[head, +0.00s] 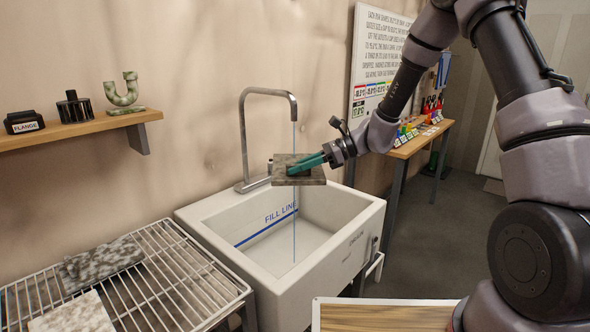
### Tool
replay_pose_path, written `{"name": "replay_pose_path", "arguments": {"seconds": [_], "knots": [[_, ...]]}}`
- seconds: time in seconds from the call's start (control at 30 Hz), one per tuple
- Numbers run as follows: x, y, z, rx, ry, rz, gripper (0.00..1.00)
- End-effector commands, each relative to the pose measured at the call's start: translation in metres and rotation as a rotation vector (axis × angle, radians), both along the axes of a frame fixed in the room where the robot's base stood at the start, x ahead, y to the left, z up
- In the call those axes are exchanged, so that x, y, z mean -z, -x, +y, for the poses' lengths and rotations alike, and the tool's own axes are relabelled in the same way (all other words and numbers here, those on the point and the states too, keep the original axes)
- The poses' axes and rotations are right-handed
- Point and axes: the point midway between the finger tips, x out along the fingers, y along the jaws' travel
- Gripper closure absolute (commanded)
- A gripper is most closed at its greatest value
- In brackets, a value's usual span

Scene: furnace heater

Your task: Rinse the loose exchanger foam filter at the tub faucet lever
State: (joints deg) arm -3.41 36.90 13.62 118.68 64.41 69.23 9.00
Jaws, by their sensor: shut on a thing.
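My gripper (306,163), with teal fingers, is shut on a flat, square grey-brown foam filter (310,181). I cannot tell how much water meets the foam. The faucet lever (257,182) at the faucet's base is partly hidden by the filter.
A wire rack (182,268) left of the tub bears a mottled grey slab (101,262) and a paler slab (75,315). A wall shelf (75,130) holds small parts. A workbench (415,143) stands behind right. A wooden-topped surface (385,318) is at front.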

Motion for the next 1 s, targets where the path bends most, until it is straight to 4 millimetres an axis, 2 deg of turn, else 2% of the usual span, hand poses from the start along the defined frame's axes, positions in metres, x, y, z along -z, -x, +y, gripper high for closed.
{"name": "replay_pose_path", "arguments": {"seconds": [0.4, 1.0], "knots": [[0.000, 0.001, -0.006, 0.000, 0.000, -0.001, 1.00], [0.000, 0.046, -0.019, 0.000, 0.000, 0.000, 1.00]]}}
